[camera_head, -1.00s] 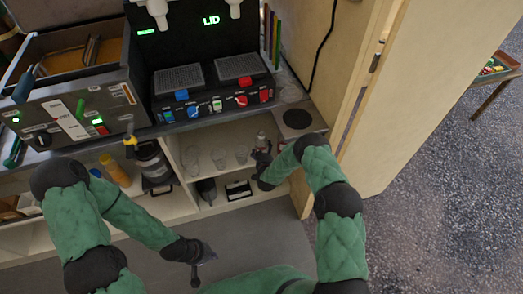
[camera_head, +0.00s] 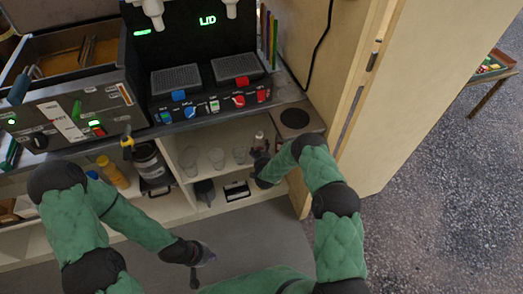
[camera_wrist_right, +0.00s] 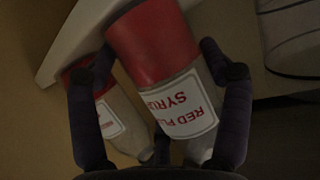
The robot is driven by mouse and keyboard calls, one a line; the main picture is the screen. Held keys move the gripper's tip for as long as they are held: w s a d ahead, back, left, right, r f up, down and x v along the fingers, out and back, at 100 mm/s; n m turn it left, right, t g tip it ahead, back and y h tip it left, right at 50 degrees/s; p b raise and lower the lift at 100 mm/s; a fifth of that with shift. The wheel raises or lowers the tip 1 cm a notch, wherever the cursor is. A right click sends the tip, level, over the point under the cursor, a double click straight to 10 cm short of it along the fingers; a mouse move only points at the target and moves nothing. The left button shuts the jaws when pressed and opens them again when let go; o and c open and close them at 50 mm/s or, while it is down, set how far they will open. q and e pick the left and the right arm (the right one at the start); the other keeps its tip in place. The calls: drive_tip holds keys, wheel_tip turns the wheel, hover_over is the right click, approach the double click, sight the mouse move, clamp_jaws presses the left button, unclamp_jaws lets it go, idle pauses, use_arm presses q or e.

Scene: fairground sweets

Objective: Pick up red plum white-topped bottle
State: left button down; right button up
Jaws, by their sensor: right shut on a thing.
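The red plum syrup bottle (camera_wrist_right: 170,75) is between the two fingers of my right gripper (camera_wrist_right: 222,75), which is shut on it. Its red end and white label with red lettering show in the right wrist view, where it lies tilted. In the head view the bottle (camera_head: 259,139) stands out above the dark right gripper (camera_head: 261,158), at the right end of the shelf under the counter. The gripper hides its lower part. My left gripper (camera_head: 203,267) hangs in front of the shelves, empty, with its fingers apart.
A second red bottle with a white label (camera_wrist_right: 108,112) is close beside the held one. Clear cups (camera_head: 216,157) stand on the shelf left of my right gripper. The counter with the machine (camera_head: 195,112) overhangs the shelf. A wooden panel (camera_head: 385,120) rises at right.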

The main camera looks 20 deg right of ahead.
drive_tip(key=shift+w+r+p, duration=0.1)
drive_tip(key=shift+r+p, duration=0.4)
drive_tip(key=shift+r, duration=0.7)
drive_tip(key=s+a+r+p, duration=0.1)
drive_tip(key=r, duration=0.1)
drive_tip(key=s+r+p, duration=0.1)
drive_tip(key=s+r, duration=0.1)
drive_tip(key=s+a+r+p, duration=0.1)
drive_tip(key=r+p, duration=0.1)
drive_tip(key=r, duration=0.1)
drive_tip(key=shift+s+a, duration=0.3)
drive_tip(key=p, duration=0.3)
approach(259, 144)
drive_tip(key=shift+s+a+r, duration=0.2)
drive_tip(key=shift+s+a, duration=0.05)
drive_tip(key=shift+a, duration=0.45)
drive_tip(key=shift+s+a+r, duration=0.15)
drive_tip(key=shift+s+a, duration=0.1)
drive_tip(key=shift+a, duration=0.4)
